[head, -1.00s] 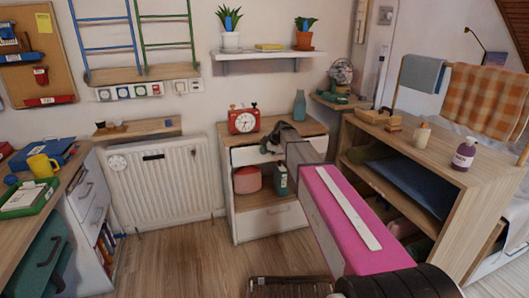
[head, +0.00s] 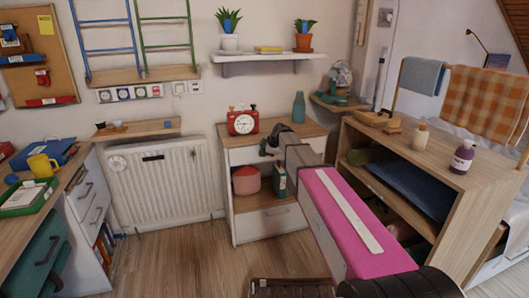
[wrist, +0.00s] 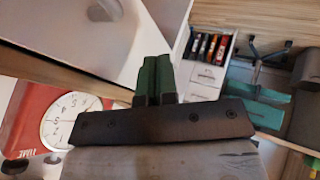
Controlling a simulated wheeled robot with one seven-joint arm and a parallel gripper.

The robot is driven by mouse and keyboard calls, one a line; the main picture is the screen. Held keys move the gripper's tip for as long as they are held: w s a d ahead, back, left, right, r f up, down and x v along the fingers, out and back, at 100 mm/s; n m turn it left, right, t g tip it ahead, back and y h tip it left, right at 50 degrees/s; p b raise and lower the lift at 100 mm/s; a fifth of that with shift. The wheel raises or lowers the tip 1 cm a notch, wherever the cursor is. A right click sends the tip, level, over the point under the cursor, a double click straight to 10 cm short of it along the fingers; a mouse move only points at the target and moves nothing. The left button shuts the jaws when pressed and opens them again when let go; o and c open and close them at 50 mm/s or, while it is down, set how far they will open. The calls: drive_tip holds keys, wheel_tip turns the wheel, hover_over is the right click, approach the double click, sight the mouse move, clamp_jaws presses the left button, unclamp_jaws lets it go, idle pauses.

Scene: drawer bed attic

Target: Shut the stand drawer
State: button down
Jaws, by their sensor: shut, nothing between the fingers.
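The stand (head: 234,213) is a small wood and white cabinet between the radiator and the shelf unit. Its top drawer (head: 245,155) has a white front that looks close to flush under the wooden top; my gripper and arm hide its right part. A white panel with a grey handle, apparently the drawer front (wrist: 85,35), fills the upper left of the wrist view. My gripper (head: 270,146) is shut and empty in front of the drawer. In the wrist view its green fingertips (wrist: 155,75) lie beside the panel; contact cannot be told.
A red clock (head: 242,120) and a blue-grey bottle (head: 298,107) stand on the stand's top. A pink pot (head: 246,180) and a green box (head: 279,181) sit in the open compartment below. The shelf unit (head: 480,205) is close on the right. Floor (head: 180,260) at left is free.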

drive_tip(key=w+d+f+v, duration=0.1)
drive_tip(key=d+v, duration=0.1)
drive_tip(key=v, duration=0.9)
drive_tip(key=w+a+f, duration=0.6)
drive_tip(key=w+f, duration=0.1)
drive_tip(key=f, duration=0.1)
drive_tip(key=shift+a, duration=0.3)
drive_tip(key=shift+w+a, duration=0.2)
drive_tip(key=shift+w, duration=0.35)
drive_tip(key=shift+w+a, duration=0.15)
drive_tip(key=shift+w, duration=0.4)
